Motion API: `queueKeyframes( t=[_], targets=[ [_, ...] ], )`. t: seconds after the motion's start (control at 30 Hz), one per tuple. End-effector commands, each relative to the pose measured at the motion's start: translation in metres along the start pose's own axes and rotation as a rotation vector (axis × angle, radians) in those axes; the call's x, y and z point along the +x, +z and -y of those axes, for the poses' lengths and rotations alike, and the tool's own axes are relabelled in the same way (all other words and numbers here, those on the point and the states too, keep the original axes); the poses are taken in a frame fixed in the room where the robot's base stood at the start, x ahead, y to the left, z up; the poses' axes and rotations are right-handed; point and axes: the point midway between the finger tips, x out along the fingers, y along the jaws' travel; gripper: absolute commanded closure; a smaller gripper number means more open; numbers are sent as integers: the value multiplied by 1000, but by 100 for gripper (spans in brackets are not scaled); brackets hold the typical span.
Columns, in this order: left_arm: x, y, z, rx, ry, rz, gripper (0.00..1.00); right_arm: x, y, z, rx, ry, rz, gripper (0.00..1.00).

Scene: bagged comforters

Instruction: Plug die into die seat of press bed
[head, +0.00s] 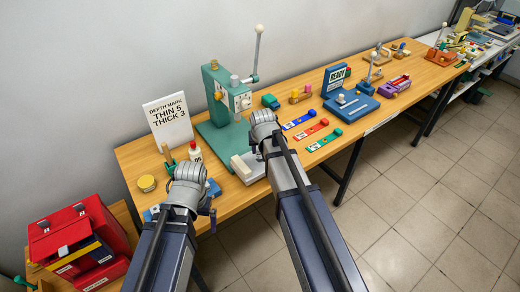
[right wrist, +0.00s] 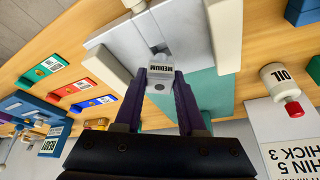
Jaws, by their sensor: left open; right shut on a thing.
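My right gripper (right wrist: 160,84) is shut on a small light-grey die labelled MEDIUM (right wrist: 161,71), between its purple fingers. In the right wrist view the die is right in front of the grey press bed (right wrist: 185,32), in line with a dark slot, the die seat (right wrist: 155,38). I cannot tell whether it touches the bed. In the head view the green press (head: 223,88) stands at the back with a raised lever, and my right arm hides the die. My left gripper (head: 190,172) is open near the table's left front; its fingertips are mostly hidden.
Blue, red and green labelled holders (head: 317,130) lie right of the press. A card (head: 168,120), a yellow tin (head: 147,183) and an oil bottle (right wrist: 281,82) stand left of it. A red toolbox (head: 75,240) is at the lower left. A blue READY device (head: 350,98) stands further right.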

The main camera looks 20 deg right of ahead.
Motion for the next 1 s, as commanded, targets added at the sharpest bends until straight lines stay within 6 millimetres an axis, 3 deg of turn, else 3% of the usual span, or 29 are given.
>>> queueKeyframes(
  t=[1.0],
  targets=[
    [25, -2, -2, 0, 0, 0, 0, 23, 10, 0, 0, 0, 0, 100]
  ],
)
